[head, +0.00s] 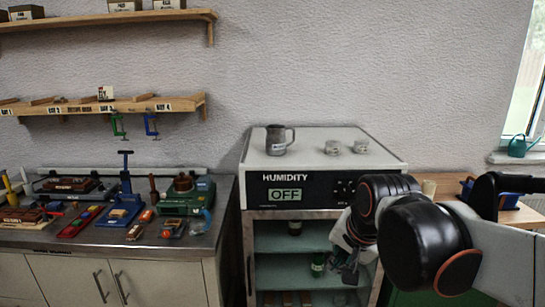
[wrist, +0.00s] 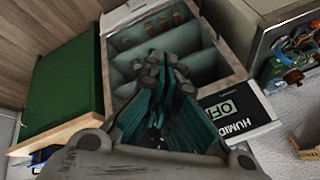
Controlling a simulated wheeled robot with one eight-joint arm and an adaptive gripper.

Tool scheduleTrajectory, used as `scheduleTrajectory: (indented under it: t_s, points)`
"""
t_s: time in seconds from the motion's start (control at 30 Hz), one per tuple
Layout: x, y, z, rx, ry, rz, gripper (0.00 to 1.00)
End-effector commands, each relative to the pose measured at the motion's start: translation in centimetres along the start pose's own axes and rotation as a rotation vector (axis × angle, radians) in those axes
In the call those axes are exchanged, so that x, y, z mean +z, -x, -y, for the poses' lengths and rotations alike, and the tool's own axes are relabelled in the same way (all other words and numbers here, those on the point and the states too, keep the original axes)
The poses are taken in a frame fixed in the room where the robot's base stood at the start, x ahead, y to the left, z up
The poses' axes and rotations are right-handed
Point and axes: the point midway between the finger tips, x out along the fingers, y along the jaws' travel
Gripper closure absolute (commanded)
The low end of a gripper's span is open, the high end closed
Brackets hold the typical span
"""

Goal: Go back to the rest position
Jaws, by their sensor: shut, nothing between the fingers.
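My gripper (head: 346,272) hangs in front of the open humidity cabinet (head: 255,153), at the right of its shelves in the head view. In the wrist view my gripper (wrist: 160,66) has its dark fingers together, with nothing between them, and points toward the cabinet's shelves. My black and white arm reaches in from the right of the head view and hides part of the cabinet's right side. The cabinet's front panel (head: 287,194) reads HUMIDITY and OFF. The panel also shows in the wrist view (wrist: 238,112).
A grey mug (head: 278,140) and two small pale containers stand on the cabinet. A green bottle (head: 318,264) stands on a shelf inside. A metal workbench (head: 105,242) with several tools is at the left. Wall shelves (head: 120,106) hang above it. A green board (wrist: 62,88) is beside the cabinet.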

Motion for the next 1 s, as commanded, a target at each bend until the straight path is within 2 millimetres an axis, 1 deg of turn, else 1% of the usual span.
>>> scheduleTrajectory:
  t_s: [0.03,0.2,0.4,0.5,0.6,0.7,1.0]
  points:
    - [0.7,0.8,-1.4,0.000,0.052,-0.015,1.00]
    - [3.1,2.7,-5.7,0.004,0.260,-0.063,1.00]
    - [6.0,3.7,-10.1,0.022,0.486,-0.114,1.00]
    - [7.0,3.8,-11.5,0.031,0.568,-0.132,1.00]
    - [7.6,3.8,-12.3,0.039,0.619,-0.142,1.00]
    - [7.8,3.8,-12.7,0.042,0.643,-0.146,1.00]
    - [7.8,3.8,-12.7,0.042,0.648,-0.147,1.00]
